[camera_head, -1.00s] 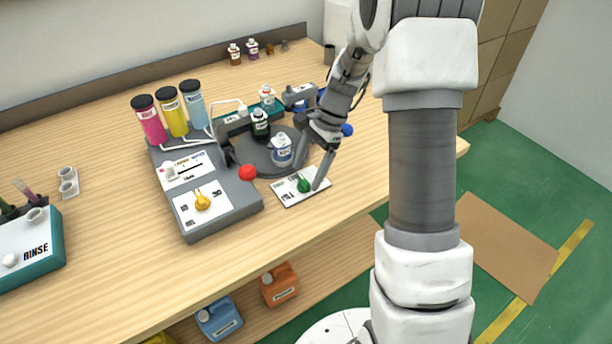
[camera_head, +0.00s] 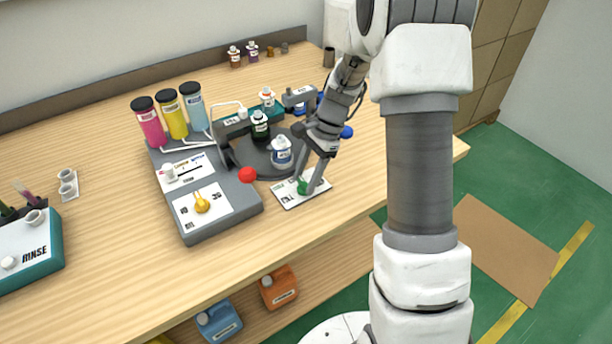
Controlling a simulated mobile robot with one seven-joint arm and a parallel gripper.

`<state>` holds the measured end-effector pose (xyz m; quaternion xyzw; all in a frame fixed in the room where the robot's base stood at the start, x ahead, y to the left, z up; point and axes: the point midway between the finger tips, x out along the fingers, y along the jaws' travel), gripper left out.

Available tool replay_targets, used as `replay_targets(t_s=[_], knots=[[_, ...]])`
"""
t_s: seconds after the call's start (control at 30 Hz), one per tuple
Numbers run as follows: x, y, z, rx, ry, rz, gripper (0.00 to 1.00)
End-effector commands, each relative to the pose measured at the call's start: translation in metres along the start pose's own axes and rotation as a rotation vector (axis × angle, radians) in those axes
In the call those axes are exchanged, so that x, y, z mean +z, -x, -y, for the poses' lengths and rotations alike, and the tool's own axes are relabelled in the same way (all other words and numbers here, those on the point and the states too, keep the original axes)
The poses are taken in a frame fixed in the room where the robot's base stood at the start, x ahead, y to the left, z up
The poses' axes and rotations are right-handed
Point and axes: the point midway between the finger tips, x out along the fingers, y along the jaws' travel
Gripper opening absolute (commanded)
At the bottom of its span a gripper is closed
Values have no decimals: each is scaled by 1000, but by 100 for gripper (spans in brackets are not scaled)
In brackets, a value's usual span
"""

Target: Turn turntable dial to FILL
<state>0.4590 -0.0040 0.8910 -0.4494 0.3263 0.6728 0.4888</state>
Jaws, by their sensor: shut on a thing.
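The turntable dial (camera_head: 302,187) is a green knob on a white labelled plate (camera_head: 291,200) at the front of the table, right of the grey dispenser. My gripper (camera_head: 309,187) reaches down over the plate and is shut on the green dial. The fingers partly cover the knob, and the plate's labels are too small and covered to read. The dark round turntable (camera_head: 252,157) lies just behind the plate.
The grey dispenser (camera_head: 222,222) with a yellow dial (camera_head: 202,204) and pink, yellow and blue cylinders stands left. A red ball knob (camera_head: 246,175) sticks out between it and the plate. A teal RINSE box (camera_head: 32,250) is far left.

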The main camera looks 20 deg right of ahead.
Motion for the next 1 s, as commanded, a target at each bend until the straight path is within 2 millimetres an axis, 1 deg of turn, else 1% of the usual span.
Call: replay_targets(t_s=[0.27, 0.47, 1.0], knots=[[0, 1, 0, 17, 40, -1, 0], [0, 2, 1, 61, 142, -1, 0], [2, 1, 4, 251, 603, -1, 0]])
